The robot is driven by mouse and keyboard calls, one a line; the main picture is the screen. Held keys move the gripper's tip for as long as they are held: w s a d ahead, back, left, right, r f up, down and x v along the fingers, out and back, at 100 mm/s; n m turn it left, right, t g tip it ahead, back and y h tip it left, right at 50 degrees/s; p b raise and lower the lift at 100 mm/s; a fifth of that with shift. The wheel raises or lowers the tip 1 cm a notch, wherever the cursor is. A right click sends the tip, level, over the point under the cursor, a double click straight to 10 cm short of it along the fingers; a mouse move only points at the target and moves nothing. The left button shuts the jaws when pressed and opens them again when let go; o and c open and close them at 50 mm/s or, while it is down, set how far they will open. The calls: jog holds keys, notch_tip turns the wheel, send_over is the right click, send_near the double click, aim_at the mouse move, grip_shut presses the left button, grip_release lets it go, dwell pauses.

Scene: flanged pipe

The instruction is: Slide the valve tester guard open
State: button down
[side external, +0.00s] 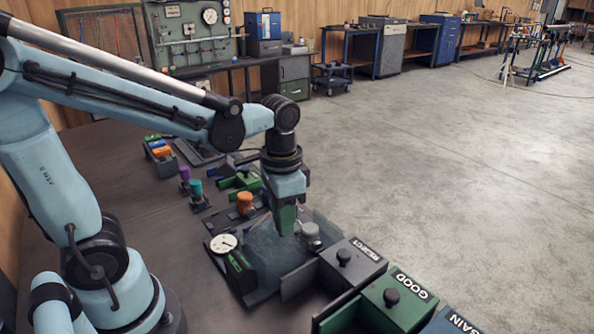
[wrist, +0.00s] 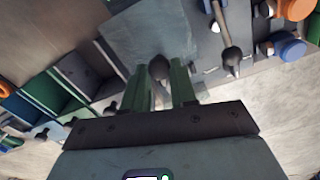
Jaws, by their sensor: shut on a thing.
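The valve tester (side external: 240,272) stands on the bench, with a round white gauge (side external: 223,243) at its left. Its guard (side external: 278,248) is a see-through greyish panel in front of my gripper (side external: 286,218). In the wrist view the guard (wrist: 140,32) fills the upper middle as a grey sheet. My gripper (wrist: 161,80) has green fingers on both sides of a dark round guard knob (wrist: 159,67), and is shut on it. The side view hides the knob behind the fingers. I cannot tell how far the guard has slid.
A grey REJECT bin (side external: 352,262), a green GOOD bin (side external: 393,298) and a blue bin (side external: 450,322) stand front right of the tester. An orange-capped part (side external: 244,202) and purple and teal parts (side external: 196,190) stand behind it. Open floor lies to the right.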

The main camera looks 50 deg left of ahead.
jog(key=c, duration=0.9)
grip_release()
jog(key=shift+r, duration=0.1)
notch_tip(320, 180, up, 12)
dwell(0.3)
jog(key=f+n+t, duration=0.1)
jog(key=f+t, duration=0.3)
jog(key=f, duration=0.1)
jog(key=a+f+n+t, duration=0.1)
jog(key=f+t, duration=0.1)
jog(key=shift+f+n, duration=0.3)
jog(key=shift+f, duration=0.05)
jog(key=shift+f+t, duration=0.45)
jog(key=shift+t, duration=0.15)
